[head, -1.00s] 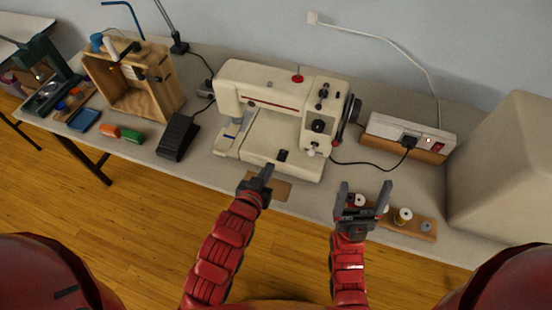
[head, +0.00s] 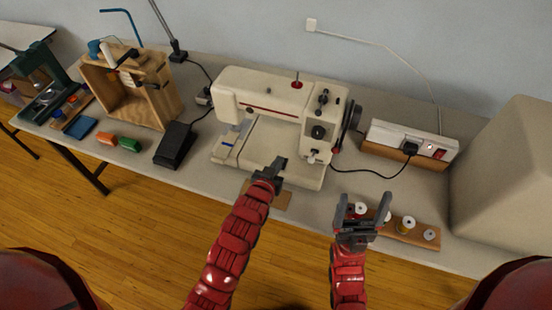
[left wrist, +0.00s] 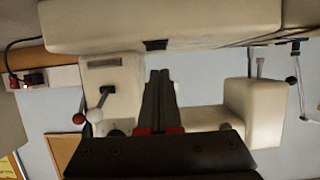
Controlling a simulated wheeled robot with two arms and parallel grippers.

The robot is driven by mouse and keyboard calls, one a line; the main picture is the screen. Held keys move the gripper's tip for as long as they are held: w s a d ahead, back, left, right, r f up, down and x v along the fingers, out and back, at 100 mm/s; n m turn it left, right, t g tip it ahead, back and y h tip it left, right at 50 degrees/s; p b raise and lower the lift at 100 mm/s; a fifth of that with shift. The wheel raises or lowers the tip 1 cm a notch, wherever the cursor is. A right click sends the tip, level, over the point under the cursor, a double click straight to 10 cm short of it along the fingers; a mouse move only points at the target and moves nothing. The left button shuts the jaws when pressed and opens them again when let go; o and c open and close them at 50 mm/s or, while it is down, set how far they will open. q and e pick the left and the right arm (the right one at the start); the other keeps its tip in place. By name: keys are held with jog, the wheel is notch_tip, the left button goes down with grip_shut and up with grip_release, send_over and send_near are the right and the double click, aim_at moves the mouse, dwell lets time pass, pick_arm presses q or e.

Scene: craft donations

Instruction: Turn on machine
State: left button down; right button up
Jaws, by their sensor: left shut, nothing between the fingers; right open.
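The cream sewing machine (head: 272,92) stands at the middle of the table, with its handwheel (head: 352,116) on its right side. It fills much of the left wrist view (left wrist: 160,22). My left gripper (head: 278,164) is shut and empty, in front of the machine's lower front edge; I cannot tell whether it touches. Its fingers also show in the left wrist view (left wrist: 160,82). My right gripper (head: 364,204) is open and empty, before the thread spools. A white power strip (head: 412,140) with a plugged-in black plug and a red switch (head: 440,153) lies right of the machine.
A black foot pedal (head: 174,146) lies left of the machine, near a wooden box (head: 155,105). A spool rack (head: 420,238) with several spools lies at the front right. A large beige cover (head: 510,170) stands at the right end. A cord runs from machine to strip.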

pick_arm(q)
jog(key=shift+s+f, duration=0.15)
jog(key=shift+f, duration=0.65)
